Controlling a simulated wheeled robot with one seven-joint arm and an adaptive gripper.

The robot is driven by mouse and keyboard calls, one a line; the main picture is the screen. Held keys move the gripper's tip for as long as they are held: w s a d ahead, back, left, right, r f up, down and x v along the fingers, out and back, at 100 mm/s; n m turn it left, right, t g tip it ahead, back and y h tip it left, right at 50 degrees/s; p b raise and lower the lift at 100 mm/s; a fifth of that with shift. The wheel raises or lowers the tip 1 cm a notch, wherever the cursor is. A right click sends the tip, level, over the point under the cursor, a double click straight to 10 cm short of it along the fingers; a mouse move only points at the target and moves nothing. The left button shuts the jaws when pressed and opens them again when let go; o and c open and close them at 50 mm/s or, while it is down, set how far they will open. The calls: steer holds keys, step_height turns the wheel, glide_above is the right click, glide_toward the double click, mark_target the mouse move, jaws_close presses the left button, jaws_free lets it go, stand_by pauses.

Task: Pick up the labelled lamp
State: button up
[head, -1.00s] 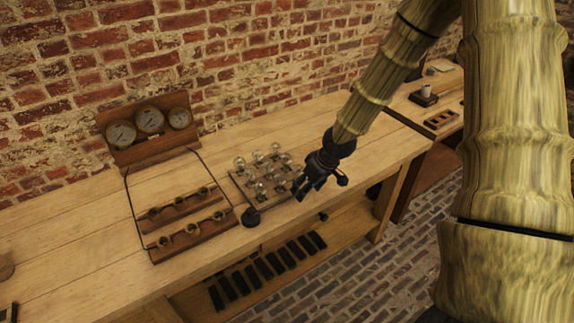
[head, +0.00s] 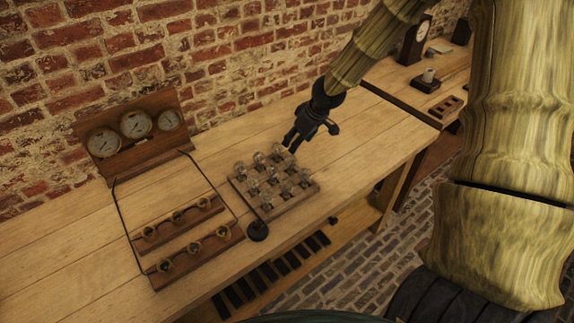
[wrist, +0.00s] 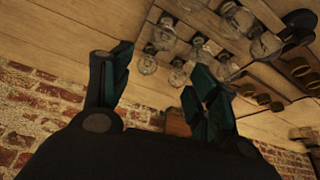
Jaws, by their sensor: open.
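Several clear glass lamps stand in a square wooden rack (head: 272,206) on the bench; one lamp (head: 259,159) is at its back edge. The lamps (wrist: 164,35) also show in the wrist view, beyond my fingers. No label can be read on any of them, so I cannot tell which is the labelled lamp. My gripper (head: 293,142) is above the back right side of the rack, apart from the lamps as far as I can see. In the wrist view my gripper (wrist: 155,80) has its fingers spread with nothing between them.
Left of the rack is a board with sockets (head: 186,235), joined by cables to a panel of three gauges (head: 136,128). A round black knob (head: 257,231) is at the rack's front left. A brick wall stands behind. Bench space right of the rack is clear.

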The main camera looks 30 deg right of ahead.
mark_target(293, 157)
steer(key=x, duration=0.4)
steer(key=shift+s+d+f, duration=0.15)
steer(key=shift+s+d, duration=0.15)
steer(key=shift+d, duration=0.05)
steer(key=shift+f, duration=0.1)
steer(key=shift+a+f, duration=0.1)
steer(key=shift+f, duration=0.05)
steer(key=shift+p+x, duration=0.45)
steer(key=shift+x, duration=2.15)
steer(key=shift+s+a, duration=0.15)
